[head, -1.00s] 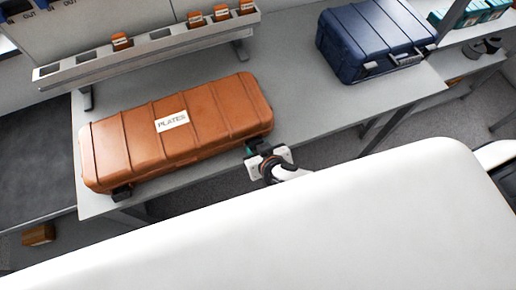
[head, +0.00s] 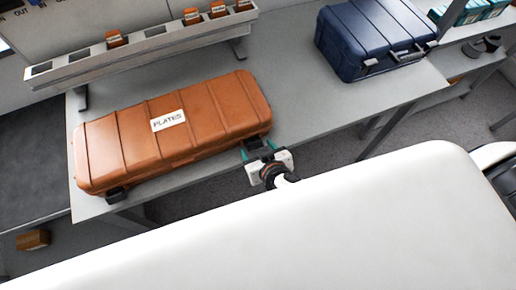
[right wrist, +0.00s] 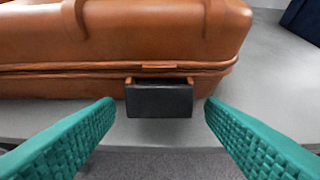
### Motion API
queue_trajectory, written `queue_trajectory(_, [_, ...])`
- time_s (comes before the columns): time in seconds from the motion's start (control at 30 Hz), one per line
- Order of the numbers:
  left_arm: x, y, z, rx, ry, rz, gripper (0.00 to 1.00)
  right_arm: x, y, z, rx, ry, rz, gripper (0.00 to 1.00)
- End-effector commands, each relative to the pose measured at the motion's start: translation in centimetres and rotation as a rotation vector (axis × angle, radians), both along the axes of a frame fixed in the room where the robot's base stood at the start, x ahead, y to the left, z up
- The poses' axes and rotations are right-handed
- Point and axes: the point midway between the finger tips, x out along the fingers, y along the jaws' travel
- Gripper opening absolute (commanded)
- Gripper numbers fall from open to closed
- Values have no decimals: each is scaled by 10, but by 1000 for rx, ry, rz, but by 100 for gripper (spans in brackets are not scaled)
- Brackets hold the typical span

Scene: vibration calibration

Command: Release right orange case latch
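The orange case (head: 205,110) labelled PLATES lies closed on the grey table. Its right latch, a black tab (right wrist: 159,99), shows on the front face in the right wrist view. That view also shows the orange case (right wrist: 130,30) above it. My right gripper (head: 258,148) is at the case's front right corner. In the right wrist view its teal fingers (right wrist: 159,112) are spread wide on either side of the latch, with gaps to both sides. The left latch (head: 116,195) is a dark tab at the case's front left. My left gripper is not in view.
A blue case (head: 375,38) stands at the back right of the table (head: 290,85). A slotted rack (head: 140,48) with several small orange blocks stands behind the orange case. A small brown box (head: 33,239) is low at the left.

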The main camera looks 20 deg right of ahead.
Motion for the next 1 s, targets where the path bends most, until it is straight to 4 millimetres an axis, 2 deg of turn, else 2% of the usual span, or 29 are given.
queue_trajectory(0.23, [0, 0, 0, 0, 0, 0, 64, -1, 0, 1, 1, 0, 1, 64])
queue_trajectory(0.33, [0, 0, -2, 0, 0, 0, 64, -7, 0, 4, 2, 0, 0, 64])
queue_trajectory(0.8, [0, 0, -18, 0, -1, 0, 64, -82, -5, 53, 4, 3, -1, 64])
queue_trajectory(1.0, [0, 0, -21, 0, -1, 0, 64, -97, -5, 66, 2, 1, -1, 64])
